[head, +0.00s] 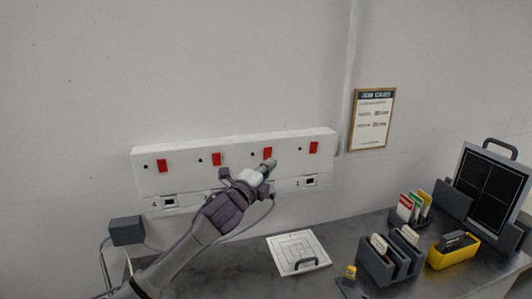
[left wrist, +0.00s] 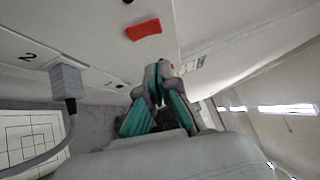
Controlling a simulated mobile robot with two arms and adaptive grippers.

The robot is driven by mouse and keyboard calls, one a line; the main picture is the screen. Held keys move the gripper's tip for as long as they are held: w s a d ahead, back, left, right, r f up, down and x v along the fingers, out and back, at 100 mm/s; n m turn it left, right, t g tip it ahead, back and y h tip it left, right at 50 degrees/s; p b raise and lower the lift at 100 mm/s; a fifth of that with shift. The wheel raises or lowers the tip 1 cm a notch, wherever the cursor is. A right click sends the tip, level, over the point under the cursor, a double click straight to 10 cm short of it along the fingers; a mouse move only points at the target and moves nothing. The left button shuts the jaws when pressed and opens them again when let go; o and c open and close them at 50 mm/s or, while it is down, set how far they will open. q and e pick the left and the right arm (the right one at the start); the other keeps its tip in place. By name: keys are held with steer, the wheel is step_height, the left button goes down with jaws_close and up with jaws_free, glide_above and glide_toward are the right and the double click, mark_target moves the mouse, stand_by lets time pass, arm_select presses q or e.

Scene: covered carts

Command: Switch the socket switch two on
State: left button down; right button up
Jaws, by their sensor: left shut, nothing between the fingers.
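A white socket panel (head: 190,180) on the wall carries several red switches in a row. The third red switch from the left (head: 267,152) is just above my left gripper (head: 269,165), whose fingers are shut and empty. In the left wrist view, a red switch (left wrist: 143,29) sits up and left of the closed fingertips (left wrist: 161,68). I cannot tell whether the fingertips touch the panel, or the switch's on or off position. My right gripper is not in view.
A dark bench (head: 350,230) below holds a white grid plate (head: 298,252), grey card holders (head: 378,268), a yellow tray (head: 452,256) and a dark panel (head: 490,190). A job card (head: 372,122) hangs right of the sockets. A grey box (head: 126,231) is at the left.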

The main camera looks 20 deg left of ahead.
mark_target(267, 158)
arm_select(q)
steer(key=w, duration=0.1)
steer(key=w+a+p, duration=0.1)
steer(key=w, duration=0.1)
steer(key=shift+a+r, duration=0.3)
steer(key=shift+r, duration=0.1)
steer(key=shift+w+a+p, duration=0.25)
steer(key=shift+w+p, duration=0.05)
steer(key=shift+w, duration=0.15)
